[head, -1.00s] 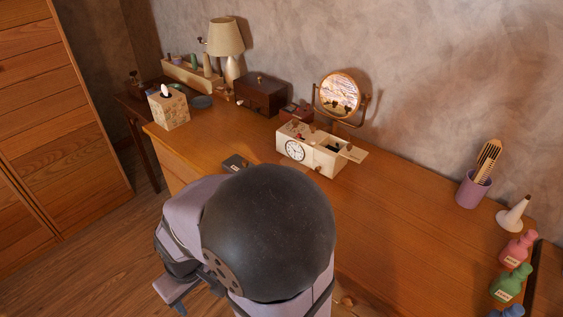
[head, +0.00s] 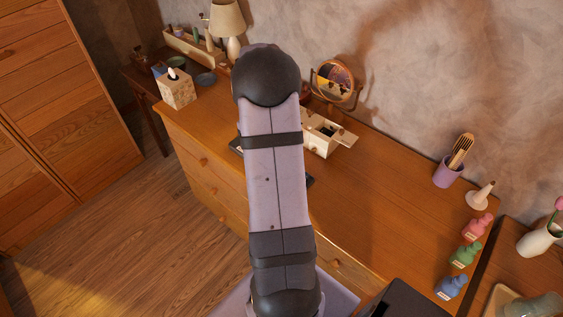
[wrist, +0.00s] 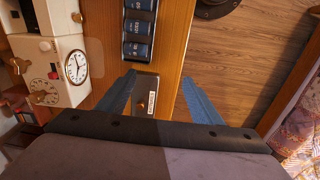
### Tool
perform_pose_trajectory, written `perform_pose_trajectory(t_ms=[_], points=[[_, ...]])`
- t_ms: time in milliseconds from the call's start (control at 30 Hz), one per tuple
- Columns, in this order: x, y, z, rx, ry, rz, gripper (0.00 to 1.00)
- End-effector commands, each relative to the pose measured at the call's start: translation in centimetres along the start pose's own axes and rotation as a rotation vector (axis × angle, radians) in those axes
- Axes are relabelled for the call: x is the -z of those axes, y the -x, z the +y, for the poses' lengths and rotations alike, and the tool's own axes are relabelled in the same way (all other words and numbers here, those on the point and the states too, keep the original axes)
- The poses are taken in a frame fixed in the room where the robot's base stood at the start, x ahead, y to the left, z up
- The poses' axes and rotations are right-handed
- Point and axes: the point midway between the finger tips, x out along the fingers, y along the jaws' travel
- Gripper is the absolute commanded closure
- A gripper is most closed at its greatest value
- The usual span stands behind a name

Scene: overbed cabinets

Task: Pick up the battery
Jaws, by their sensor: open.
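In the wrist view my gripper (wrist: 159,76) is open, with its two blue fingers spread over the dresser top. A small dark-and-brown piece with a white label and a brass stud, which looks like the battery (wrist: 147,93), shows between the fingers, nearer the left one. I cannot tell its height gap from the fingers. Beyond the fingertips, a black tray (wrist: 123,50) holds several dark blue labelled cylinders. In the head view my arm hides the gripper and the battery; only edges of the tray show beside the arm.
A cream box with a clock face (wrist: 58,62) stands left of the fingers in the wrist view. In the head view a round mirror (head: 335,82) stands behind it, and a tissue box (head: 177,90) is at the left.

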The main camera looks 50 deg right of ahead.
Motion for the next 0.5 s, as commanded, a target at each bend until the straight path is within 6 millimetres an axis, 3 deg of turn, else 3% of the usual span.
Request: perform_pose_trajectory(t_ms=[33, 100, 200, 500], points=[[-0.7, -0.3, 1.8, 0.006, -0.008, -0.008, 0.40], [-1.4, -0.5, 3.5, 0.012, -0.006, -0.015, 0.40], [-2.1, -0.7, 4.8, 0.019, -0.004, -0.022, 0.40], [-2.4, -1.3, 5.4, 0.022, 0.000, -0.026, 0.40]])
